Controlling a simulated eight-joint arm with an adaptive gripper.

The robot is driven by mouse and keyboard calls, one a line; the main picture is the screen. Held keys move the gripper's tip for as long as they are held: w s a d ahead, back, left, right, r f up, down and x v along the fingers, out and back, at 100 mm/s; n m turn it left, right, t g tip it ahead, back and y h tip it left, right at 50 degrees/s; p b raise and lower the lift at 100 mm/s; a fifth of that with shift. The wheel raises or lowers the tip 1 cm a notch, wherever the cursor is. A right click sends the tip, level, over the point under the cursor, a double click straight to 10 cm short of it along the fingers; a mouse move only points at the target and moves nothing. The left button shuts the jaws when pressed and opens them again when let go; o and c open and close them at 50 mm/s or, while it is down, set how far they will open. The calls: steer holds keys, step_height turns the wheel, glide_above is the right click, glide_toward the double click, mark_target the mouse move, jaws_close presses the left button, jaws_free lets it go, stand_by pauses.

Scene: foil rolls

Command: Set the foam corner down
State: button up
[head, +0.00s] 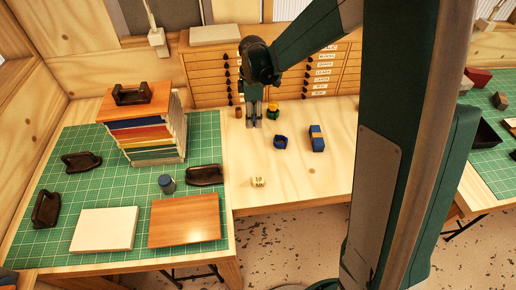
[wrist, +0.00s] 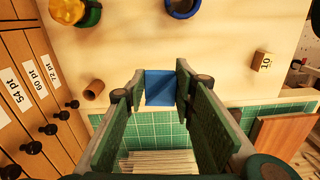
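The foam corner (wrist: 160,86) is a small blue block with a diagonal shade across its face. It fills the gap between the fingertips of my gripper (wrist: 158,92) in the wrist view. My gripper is shut on it. In the head view my gripper (head: 254,121) points down over the back left of the pale wooden table, beside the green mat. The foam corner is mostly hidden there by the fingers. I cannot tell whether it touches the tabletop.
A stack of books (head: 148,135) rises at left. The table's front middle is clear around a numbered block (head: 258,182).

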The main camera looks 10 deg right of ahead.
steer(key=n+p, duration=0.1)
glide_above(263, 162)
steer(key=shift+s+a+r, duration=0.1)
stand_by(0.5)
steer(key=shift+f, duration=2.95)
steer(key=shift+f, duration=2.05)
steer(key=shift+f, duration=0.2)
steer(key=o, duration=0.6)
steer(key=shift+r, duration=0.2)
